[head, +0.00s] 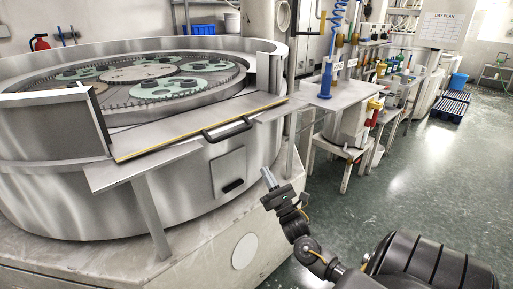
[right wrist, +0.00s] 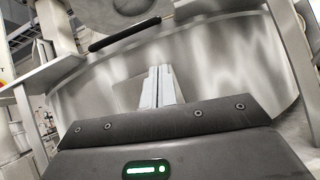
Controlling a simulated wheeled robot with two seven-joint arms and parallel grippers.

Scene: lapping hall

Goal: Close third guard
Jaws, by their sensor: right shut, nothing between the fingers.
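The round steel lapping machine (head: 60,190) fills the left of the head view. In a gap in its rim, a flat guard panel (head: 190,128) with a yellow edge strip lies folded outward, nearly level. A black bar handle (head: 228,130) sits at its right part. My right gripper (head: 268,178) is shut and empty, below and right of the handle, apart from it and in front of the machine's side. In the right wrist view its fingers (right wrist: 158,86) are together before the steel wall. A dark bar (right wrist: 125,33) shows beyond them; I cannot tell which handle it is.
A small hatch (head: 229,165) with a dark grip is on the machine's side. A steel shelf (head: 120,172) on a leg runs under the panel. A side table (head: 335,92) with a blue tool stands to the right. The green floor (head: 420,180) at right is clear.

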